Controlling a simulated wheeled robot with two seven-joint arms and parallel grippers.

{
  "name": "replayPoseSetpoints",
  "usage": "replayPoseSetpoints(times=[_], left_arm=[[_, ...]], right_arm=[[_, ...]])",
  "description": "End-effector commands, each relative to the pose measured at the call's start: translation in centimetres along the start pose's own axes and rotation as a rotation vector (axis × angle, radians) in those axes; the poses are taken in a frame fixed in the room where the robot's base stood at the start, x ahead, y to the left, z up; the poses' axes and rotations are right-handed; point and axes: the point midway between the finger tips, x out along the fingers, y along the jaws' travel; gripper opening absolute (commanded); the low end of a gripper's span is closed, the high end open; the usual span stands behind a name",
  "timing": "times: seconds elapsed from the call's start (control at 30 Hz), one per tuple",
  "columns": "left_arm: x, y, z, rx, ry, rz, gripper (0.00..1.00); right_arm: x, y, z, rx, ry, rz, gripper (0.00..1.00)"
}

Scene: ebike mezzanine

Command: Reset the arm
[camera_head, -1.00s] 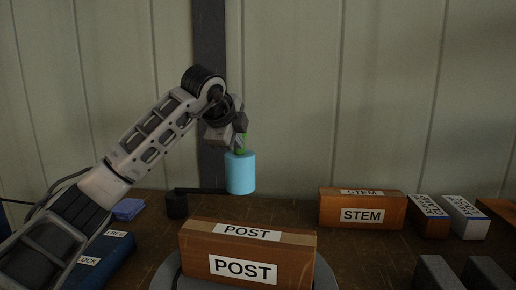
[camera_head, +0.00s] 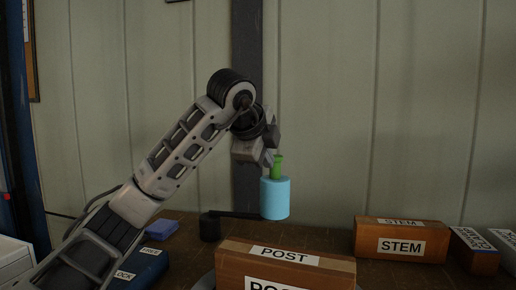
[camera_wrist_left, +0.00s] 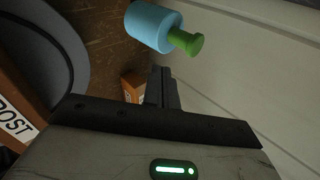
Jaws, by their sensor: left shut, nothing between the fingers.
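My left gripper (camera_head: 268,158) comes in from the left in the head view, beside the top of a green peg (camera_head: 278,168). The peg stands upright in a light blue cylinder (camera_head: 275,199), which is joined by a dark arm to a black post (camera_head: 210,227). In the left wrist view the gripper's fingers (camera_wrist_left: 162,85) are shut with nothing between them. There the green peg (camera_wrist_left: 188,42) and blue cylinder (camera_wrist_left: 153,26) lie beyond the fingertips, apart from them. My right gripper is in neither view.
An orange POST box (camera_head: 230,265) stands at the front, and a STEM box (camera_head: 402,240) to the right with more boxes beside it. A blue bin (camera_head: 145,265) and a small purple-blue item (camera_head: 161,229) sit left. A panelled wall (camera_head: 330,90) is behind.

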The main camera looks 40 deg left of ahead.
Motion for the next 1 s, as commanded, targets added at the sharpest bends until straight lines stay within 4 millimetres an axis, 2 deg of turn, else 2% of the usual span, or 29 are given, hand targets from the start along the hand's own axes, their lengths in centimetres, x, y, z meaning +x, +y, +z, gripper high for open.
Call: replayPoseSetpoints(times=[0.1,0.3,0.63,0.8,1.0], left_arm=[[-2.6,-0.1,-0.4,0.001,0.002,-0.002,0.0],[-5.3,0.0,-0.7,0.001,0.001,0.001,0.0],[-6.2,-0.1,-0.8,0.001,0.001,0.003,0.0],[-8.0,-2.2,-0.9,0.002,0.001,0.003,0.0],[-10.5,-4.8,-0.9,0.002,0.001,0.003,0.0]], right_arm=[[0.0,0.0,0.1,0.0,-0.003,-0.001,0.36],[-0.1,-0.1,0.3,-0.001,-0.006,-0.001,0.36],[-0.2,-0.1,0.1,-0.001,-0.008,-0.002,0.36],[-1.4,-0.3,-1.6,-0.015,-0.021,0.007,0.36],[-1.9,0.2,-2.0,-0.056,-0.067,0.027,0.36]])
